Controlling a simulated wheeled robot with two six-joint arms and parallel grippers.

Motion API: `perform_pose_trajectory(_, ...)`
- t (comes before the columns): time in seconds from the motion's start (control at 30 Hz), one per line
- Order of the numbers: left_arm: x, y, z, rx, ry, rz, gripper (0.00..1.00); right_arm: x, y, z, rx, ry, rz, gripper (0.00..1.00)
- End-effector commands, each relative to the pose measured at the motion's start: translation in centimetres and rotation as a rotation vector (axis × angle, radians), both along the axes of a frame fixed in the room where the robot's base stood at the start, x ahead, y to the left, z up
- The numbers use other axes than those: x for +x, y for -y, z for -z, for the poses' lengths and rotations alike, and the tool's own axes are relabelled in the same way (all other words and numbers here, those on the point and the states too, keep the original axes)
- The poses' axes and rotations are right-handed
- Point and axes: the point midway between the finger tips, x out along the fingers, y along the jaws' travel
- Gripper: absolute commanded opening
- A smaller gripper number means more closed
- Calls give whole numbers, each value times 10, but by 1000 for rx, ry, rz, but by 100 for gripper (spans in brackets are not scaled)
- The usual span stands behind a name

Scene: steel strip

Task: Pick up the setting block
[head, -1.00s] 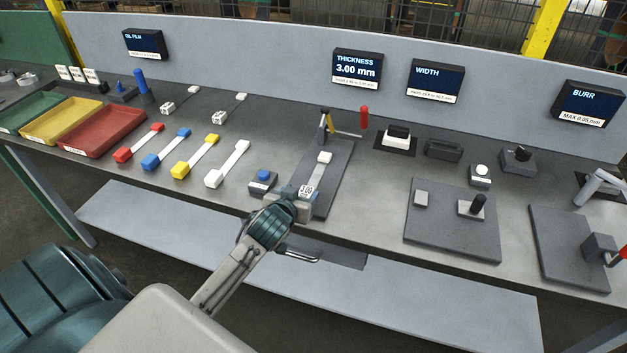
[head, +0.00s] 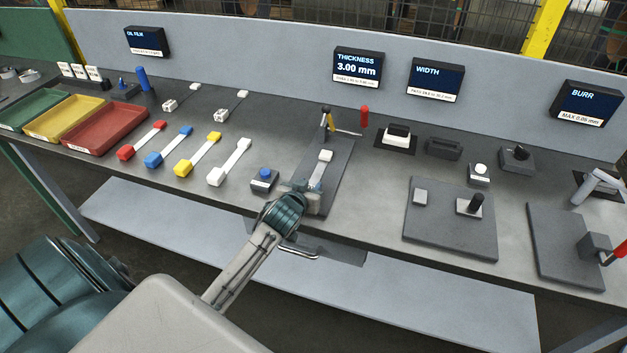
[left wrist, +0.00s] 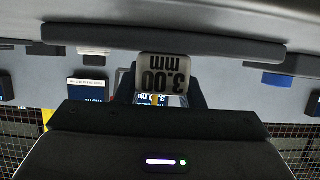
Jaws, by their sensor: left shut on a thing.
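The setting block (left wrist: 163,75) is a pale block marked "3.00 mm", upside down in the left wrist view, between my two dark fingers. My left gripper (left wrist: 162,90) is shut on it. In the head view my left gripper (head: 305,196) is at the near end of the dark thickness gauge plate (head: 333,175), by the bench's front edge. There the gripper and wrist hide most of the block. A narrow pale strip with a white end (head: 325,156) shows just beyond the gripper. I cannot tell whether the block touches the plate. My right gripper is out of view.
A small box with a blue button (head: 264,177) stands close to the left of my gripper. The gauge post with a red-handled lever (head: 364,117) stands beyond it. Colour-ended strips lie further left. Bare bench lies between the thickness plate and the width plate (head: 450,240).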

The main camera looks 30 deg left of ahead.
Motion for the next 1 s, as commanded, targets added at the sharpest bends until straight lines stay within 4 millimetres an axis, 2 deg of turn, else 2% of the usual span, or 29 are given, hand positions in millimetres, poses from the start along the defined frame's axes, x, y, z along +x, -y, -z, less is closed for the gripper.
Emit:
perform_pose_trajectory(0.27, 0, 0, -3, 0, 0, 0, 9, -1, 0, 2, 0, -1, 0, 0)
perform_pose_trajectory(0.43, 0, 0, -17, 2, 3, 0, 9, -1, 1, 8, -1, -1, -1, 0)
perform_pose_trajectory(0.57, 1, 0, -36, 1, 6, 0, 9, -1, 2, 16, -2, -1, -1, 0)
perform_pose_trajectory(0.63, -14, 8, -33, -2, -1, 1, 9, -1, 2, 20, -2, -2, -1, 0)
perform_pose_trajectory(1.0, -97, 55, -41, -6, -1, -2, 9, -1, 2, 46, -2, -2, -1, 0)
